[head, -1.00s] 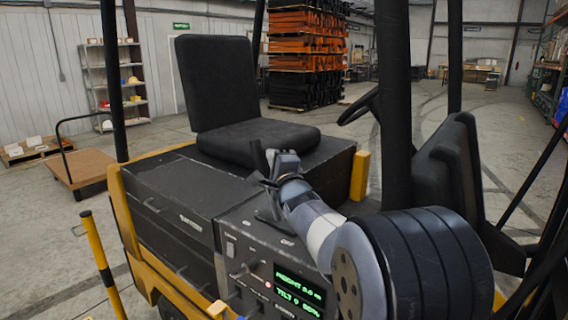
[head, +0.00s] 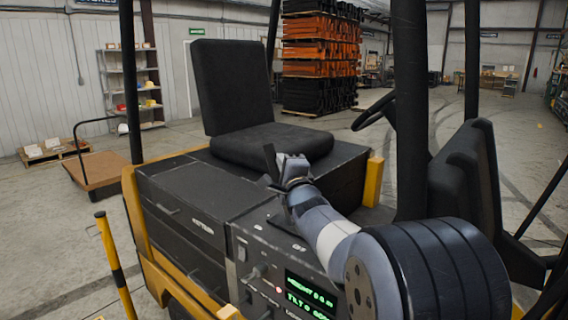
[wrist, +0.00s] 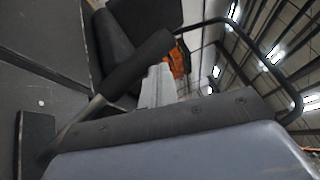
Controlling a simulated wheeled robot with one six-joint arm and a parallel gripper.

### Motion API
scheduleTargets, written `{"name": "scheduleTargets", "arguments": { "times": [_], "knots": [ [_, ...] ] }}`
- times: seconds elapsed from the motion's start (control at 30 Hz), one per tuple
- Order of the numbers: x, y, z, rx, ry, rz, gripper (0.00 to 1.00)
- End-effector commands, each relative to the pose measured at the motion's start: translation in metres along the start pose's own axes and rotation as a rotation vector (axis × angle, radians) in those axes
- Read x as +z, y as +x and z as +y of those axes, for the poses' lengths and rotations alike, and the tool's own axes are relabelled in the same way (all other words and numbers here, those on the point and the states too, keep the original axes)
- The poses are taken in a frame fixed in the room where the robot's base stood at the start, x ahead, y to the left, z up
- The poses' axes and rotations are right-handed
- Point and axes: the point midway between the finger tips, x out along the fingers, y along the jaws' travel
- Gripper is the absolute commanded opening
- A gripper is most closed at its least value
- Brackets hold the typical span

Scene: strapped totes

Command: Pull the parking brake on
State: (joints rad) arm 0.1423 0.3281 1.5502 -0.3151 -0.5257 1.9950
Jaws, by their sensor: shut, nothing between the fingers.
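The parking brake lever stands up from the top of the black truck body, with its black grip (head: 271,160) tilted slightly left in the head view. In the wrist view its thick black grip (wrist: 138,62) slants up to the right from a thin metal shaft (wrist: 75,128). My gripper (head: 277,181) is shut and empty. It is right beside the lever, on the lever's right in the head view. I cannot tell whether they touch. The lever's foot is partly hidden behind my gripper and arm.
The black seat (head: 235,90) is just behind the lever. A control panel with a green display (head: 310,295) is below my arm. A dark upright post (head: 410,110) and the steering wheel (head: 375,112) stand to the right. A yellow-black post (head: 112,262) stands at left.

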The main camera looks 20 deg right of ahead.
Motion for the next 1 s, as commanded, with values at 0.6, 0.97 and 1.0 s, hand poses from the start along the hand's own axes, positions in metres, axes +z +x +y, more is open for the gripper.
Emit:
{"name": "scheduleTargets", "arguments": {
  "times": [0.6, 0.97, 1.0],
  "knots": [
    [-0.004, -0.096, 0.0, 0.001, 0.004, 0.007, 0.0],
    [-0.004, -0.103, 0.0, 0.003, 0.003, 0.007, 0.0],
    [-0.004, -0.103, 0.0, 0.003, 0.003, 0.007, 0.0]
  ]
}}
